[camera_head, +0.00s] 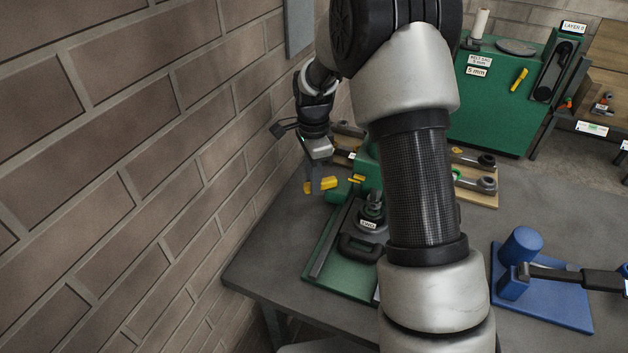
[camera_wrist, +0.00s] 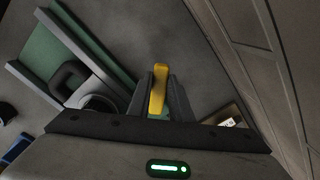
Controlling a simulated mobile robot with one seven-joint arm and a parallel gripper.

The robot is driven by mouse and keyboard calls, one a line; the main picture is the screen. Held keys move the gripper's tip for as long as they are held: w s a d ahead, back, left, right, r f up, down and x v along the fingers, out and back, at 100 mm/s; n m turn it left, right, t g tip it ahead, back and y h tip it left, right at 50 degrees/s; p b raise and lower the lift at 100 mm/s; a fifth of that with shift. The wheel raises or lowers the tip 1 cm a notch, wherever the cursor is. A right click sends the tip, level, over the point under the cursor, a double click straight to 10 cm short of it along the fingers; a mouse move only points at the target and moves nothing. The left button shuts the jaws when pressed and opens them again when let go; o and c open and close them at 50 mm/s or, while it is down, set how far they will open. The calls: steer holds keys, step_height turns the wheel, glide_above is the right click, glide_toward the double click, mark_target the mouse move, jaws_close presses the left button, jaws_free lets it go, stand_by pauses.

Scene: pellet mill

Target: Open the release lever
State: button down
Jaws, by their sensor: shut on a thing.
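The release lever appears as a yellow handle (camera_wrist: 158,92) in the wrist view, held between the two dark fingers of my gripper (camera_wrist: 160,82). In the head view its yellow end (camera_head: 321,185) shows at my gripper (camera_head: 318,172), beside the brick wall and over the back left of the table. My gripper is shut on it. A green machine (camera_head: 367,172) stands just right of the gripper, with a smaller yellow piece (camera_head: 357,179) at its side. My arm hides much of that machine, and the lever's pivot cannot be made out.
A green base plate (camera_head: 330,265) with a black handled part (camera_head: 362,246) lies in front of the gripper. The brick wall (camera_head: 170,150) is close on the left. Wooden boards with tools lie behind.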

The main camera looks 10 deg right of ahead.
stand_by(0.3)
steer(key=c, duration=1.6)
jaws_free()
steer(key=shift+r, duration=0.1)
step_height(320, 180, up, 17)
steer(key=shift+r+p, duration=0.1)
steer(key=shift+p, duration=0.25)
steer(key=s+d+r+n+t+p, duration=0.1)
steer(key=s+r+n+t+p, duration=0.1)
steer(key=s+r+n, duration=0.6)
steer(key=s+d+r+n+t+p, duration=0.1)
steer(key=s+r+n+t, duration=0.2)
steer(key=s, duration=0.9)
steer(key=s+n, duration=0.1)
steer(key=s, duration=0.1)
steer(key=s+n, duration=0.2)
steer(key=s, duration=0.1)
steer(key=s+f+n+p, duration=0.1)
steer(key=s+n, duration=0.1)
steer(key=s, duration=0.1)
steer(key=shift+d+t, duration=0.15)
steer(key=shift+t, duration=0.15)
